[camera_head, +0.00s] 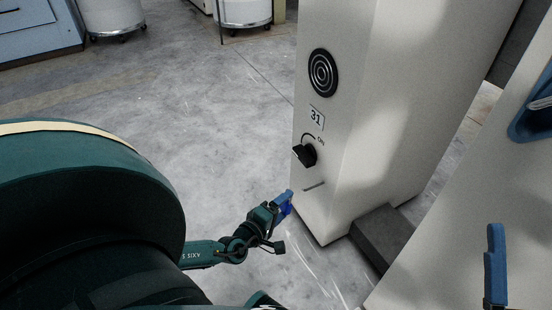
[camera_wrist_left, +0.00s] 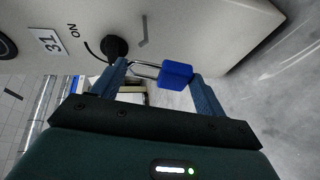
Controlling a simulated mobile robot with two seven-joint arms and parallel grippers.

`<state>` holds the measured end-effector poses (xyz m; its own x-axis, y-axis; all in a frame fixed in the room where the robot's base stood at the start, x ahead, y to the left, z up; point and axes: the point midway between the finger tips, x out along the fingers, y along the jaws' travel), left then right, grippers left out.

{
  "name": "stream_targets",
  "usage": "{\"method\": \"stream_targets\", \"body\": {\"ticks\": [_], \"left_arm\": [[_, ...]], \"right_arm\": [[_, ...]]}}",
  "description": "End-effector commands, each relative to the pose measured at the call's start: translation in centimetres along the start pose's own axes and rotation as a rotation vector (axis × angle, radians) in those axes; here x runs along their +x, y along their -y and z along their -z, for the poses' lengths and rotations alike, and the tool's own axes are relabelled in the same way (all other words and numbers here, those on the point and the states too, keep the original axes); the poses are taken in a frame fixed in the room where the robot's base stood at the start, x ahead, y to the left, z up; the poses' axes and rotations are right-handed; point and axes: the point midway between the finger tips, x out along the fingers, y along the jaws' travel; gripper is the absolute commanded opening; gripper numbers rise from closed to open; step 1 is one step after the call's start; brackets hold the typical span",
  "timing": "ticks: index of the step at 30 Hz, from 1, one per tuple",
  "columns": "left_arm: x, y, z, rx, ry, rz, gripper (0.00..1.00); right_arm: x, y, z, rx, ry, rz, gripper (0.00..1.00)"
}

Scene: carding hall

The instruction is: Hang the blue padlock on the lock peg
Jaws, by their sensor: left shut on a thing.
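The blue padlock (camera_wrist_left: 177,74) is between the fingers of my left gripper (camera_wrist_left: 159,70) in the left wrist view, its metal shackle pointing left. In the head view the left gripper (camera_head: 287,198) is shut on the padlock (camera_head: 286,209), just left of the pale cabinet's lower front. The lock peg (camera_wrist_left: 143,31) is a thin bent rod on the cabinet face; it also shows in the head view (camera_head: 314,186). The padlock is apart from the peg. A blue upright piece (camera_head: 495,265) at lower right looks like a finger of my right gripper; its jaw gap is hidden.
Above the peg, the cabinet (camera_head: 410,90) carries a black knob (camera_head: 305,155) marked ON, a 31 label (camera_head: 316,118) and a round black vent (camera_head: 323,73). A dark block (camera_head: 382,235) sits at its foot. Pale drums (camera_head: 112,17) stand far back. Floor left of the cabinet is clear.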

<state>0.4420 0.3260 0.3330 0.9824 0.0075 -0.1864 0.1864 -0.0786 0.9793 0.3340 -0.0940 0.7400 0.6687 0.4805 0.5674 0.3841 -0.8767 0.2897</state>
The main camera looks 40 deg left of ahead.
Motion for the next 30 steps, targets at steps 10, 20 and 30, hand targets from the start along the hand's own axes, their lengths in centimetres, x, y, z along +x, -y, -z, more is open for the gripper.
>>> {"method": "stream_targets", "body": {"ticks": [10,20,30], "left_arm": [[2.0,-0.3,-0.8,0.000,0.000,-0.002,0.45],[3.8,-0.5,-1.6,-0.001,0.000,-0.002,0.45],[5.7,-0.6,-2.3,0.000,0.000,-0.001,0.45]], "right_arm": [[0.1,-0.1,0.3,-0.021,-0.035,0.002,1.00],[0.2,-0.2,1.0,-0.055,-0.076,0.014,1.00],[0.4,-0.4,1.4,-0.079,-0.117,0.015,1.00]]}}
